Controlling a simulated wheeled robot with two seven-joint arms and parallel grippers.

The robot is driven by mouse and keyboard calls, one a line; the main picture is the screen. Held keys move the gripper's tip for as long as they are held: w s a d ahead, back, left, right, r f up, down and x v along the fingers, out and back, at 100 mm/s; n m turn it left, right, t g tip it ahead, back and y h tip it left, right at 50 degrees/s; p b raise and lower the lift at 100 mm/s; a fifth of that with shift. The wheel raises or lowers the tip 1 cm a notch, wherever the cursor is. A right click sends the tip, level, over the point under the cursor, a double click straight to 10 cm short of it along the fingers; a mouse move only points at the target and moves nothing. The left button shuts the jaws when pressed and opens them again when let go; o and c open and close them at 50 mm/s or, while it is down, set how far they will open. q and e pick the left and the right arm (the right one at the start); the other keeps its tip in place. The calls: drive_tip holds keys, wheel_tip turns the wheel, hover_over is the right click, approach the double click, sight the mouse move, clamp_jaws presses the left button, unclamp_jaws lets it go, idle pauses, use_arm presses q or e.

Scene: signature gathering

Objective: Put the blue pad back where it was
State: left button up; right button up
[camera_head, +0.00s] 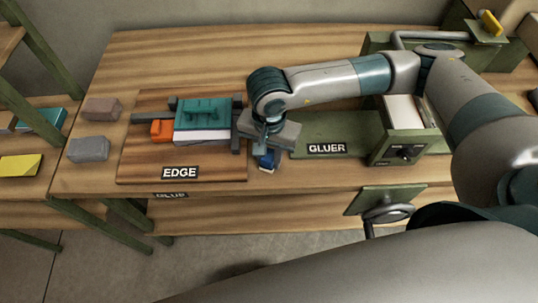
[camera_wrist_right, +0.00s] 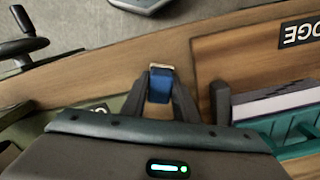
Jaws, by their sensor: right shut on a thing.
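The blue pad (camera_head: 267,161) is a small blue block with a pale, tan end. It also shows in the right wrist view (camera_wrist_right: 160,87), between the two fingers. My right gripper (camera_head: 268,152) is shut on it, between the EDGE board (camera_head: 215,172) and the green GLUER plate (camera_head: 309,139), near the table's front edge. In the head view the gripper body hides part of the pad. I cannot tell whether the pad touches the table. My left gripper is not in view.
On the EDGE board are a teal clamp block (camera_head: 203,113) over a white stack (camera_head: 204,136), and an orange block (camera_head: 161,131). The gluer machine (camera_head: 402,150) stands right. Two blocks, pinkish (camera_head: 101,108) and grey (camera_head: 89,149), lie left.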

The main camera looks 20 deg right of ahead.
sight(269, 154)
drive_tip(key=o, duration=1)
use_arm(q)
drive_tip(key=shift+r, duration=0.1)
use_arm(e)
drive_tip(key=shift+r, duration=0.1)
drive_tip(key=shift+r+p, duration=0.1)
drive_tip(key=shift+p, duration=0.25)
drive_tip(key=shift+r+b, duration=0.15)
drive_tip(key=shift+b, duration=0.15)
wheel_tip(269, 154, up, 10)
drive_tip(key=b, duration=0.4)
drive_tip(key=shift+r, duration=0.25)
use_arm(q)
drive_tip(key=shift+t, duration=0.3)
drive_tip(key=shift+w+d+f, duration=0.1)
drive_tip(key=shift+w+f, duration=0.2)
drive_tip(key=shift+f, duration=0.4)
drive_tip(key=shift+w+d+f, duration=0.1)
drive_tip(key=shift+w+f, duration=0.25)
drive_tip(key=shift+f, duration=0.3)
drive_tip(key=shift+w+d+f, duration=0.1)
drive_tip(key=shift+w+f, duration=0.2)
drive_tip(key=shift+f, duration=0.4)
use_arm(e)
drive_tip(key=shift+r, duration=0.55)
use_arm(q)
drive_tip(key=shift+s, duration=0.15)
